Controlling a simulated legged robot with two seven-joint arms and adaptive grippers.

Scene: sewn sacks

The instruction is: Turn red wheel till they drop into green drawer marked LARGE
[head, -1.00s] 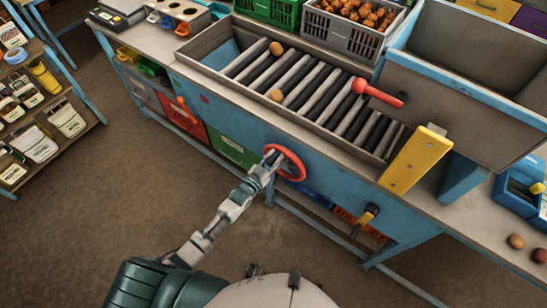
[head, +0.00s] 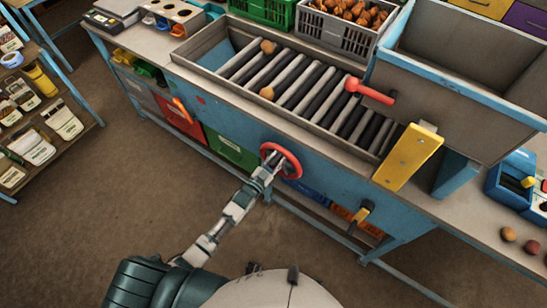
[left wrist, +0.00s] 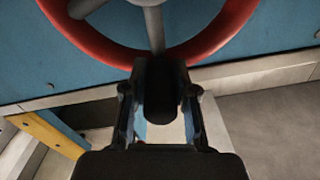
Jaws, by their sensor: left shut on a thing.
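The red wheel (head: 294,160) sits on the blue front of the sorting bench. Two round brown balls lie on the roller bed: one ball (head: 268,47) near the upper end and one ball (head: 267,93) lower at the left. The green drawer (head: 232,148) is under the bench, left of the wheel; its marking is too small to read. My right gripper is not in view.
A red drawer (head: 180,115) is left of the green one, and a blue drawer (head: 303,187) is right of it. The floor before the bench is clear.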

